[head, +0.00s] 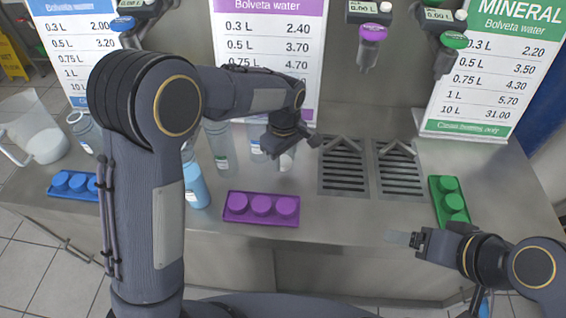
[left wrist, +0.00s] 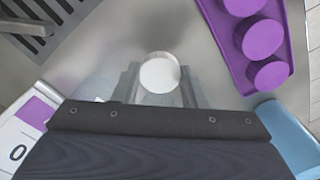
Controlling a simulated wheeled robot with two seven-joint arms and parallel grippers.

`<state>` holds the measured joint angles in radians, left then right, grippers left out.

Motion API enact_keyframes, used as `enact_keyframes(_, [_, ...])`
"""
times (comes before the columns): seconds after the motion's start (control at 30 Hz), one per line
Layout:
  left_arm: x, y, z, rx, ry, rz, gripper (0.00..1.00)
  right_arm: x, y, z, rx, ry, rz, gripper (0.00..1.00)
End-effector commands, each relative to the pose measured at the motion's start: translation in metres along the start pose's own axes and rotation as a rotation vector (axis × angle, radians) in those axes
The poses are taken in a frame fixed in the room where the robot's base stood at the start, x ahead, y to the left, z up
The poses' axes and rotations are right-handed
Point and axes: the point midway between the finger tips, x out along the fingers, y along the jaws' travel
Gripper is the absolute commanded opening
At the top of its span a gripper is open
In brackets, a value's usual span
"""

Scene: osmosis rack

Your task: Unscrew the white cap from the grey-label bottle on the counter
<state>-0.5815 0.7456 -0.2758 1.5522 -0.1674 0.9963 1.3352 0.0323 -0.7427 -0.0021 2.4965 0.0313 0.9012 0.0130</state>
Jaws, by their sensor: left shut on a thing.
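The white cap (left wrist: 160,72) shows as a round disc between the two fingers of my left gripper (left wrist: 160,84) in the left wrist view. The gripper is shut on the cap. In the head view my left gripper (head: 287,148) points down over the counter, above a clear bottle (head: 287,161). The gripper hides the bottle's top there. I cannot make out a grey label. My right gripper (head: 404,239) is in front of the counter's right part, away from the bottle. I cannot tell whether it is open or shut.
A purple tray of caps (head: 262,222) lies in front of the bottle. Other clear bottles (head: 219,146) and a blue bottle (head: 196,187) stand to the left. Drain grates (head: 343,170) and a green cap tray (head: 437,203) are to the right. Price boards (head: 313,95) stand behind.

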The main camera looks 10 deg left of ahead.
Motion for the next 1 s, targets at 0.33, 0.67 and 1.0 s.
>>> enact_keyframes(0.33, [0.040,0.003,-0.006,0.001,0.000,-0.002,0.11,-0.001,-0.001,-0.001,0.000,0.000,0.000,0.81])
enact_keyframes(0.67, [0.043,0.003,-0.006,0.001,0.000,-0.001,0.11,0.002,0.001,0.001,0.000,0.000,0.000,0.81])
enact_keyframes(1.0, [0.042,0.003,-0.006,0.001,0.000,-0.001,0.59,0.001,0.000,0.000,0.000,0.000,0.000,0.81])
